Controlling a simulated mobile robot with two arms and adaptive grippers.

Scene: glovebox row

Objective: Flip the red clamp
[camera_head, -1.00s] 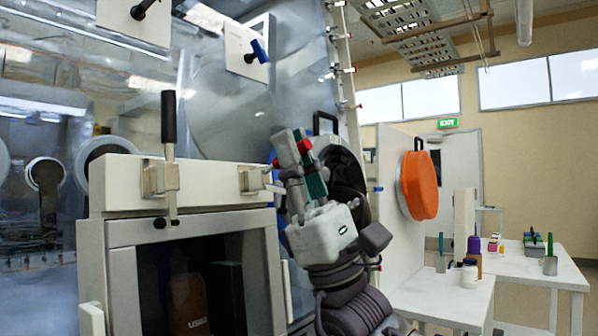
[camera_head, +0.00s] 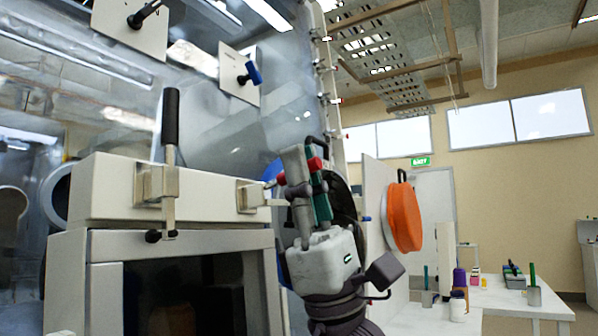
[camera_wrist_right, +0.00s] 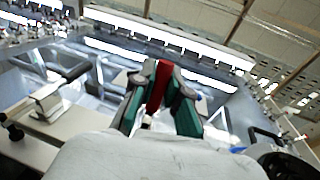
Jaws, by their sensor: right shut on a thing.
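My right gripper (camera_head: 304,170) reaches up beside the right end of the pale antechamber block, fingers pointing upward. It is shut on the red clamp's handle (camera_head: 315,164). Part of the red also shows left of the fingers. In the right wrist view the red clamp (camera_wrist_right: 158,88) is a long red piece between the two green-and-grey fingers (camera_wrist_right: 160,100). A metal bracket (camera_head: 250,196) on the block's right end lies just left of the gripper; its join to the red handle is hidden by the fingers. My left gripper is not in view.
A second clamp with a black handle (camera_head: 170,115) stands upright on the block's left. A dark-windowed door (camera_head: 100,270) is below. An orange round cover (camera_head: 404,217) and a white table (camera_head: 510,298) with bottles are at right.

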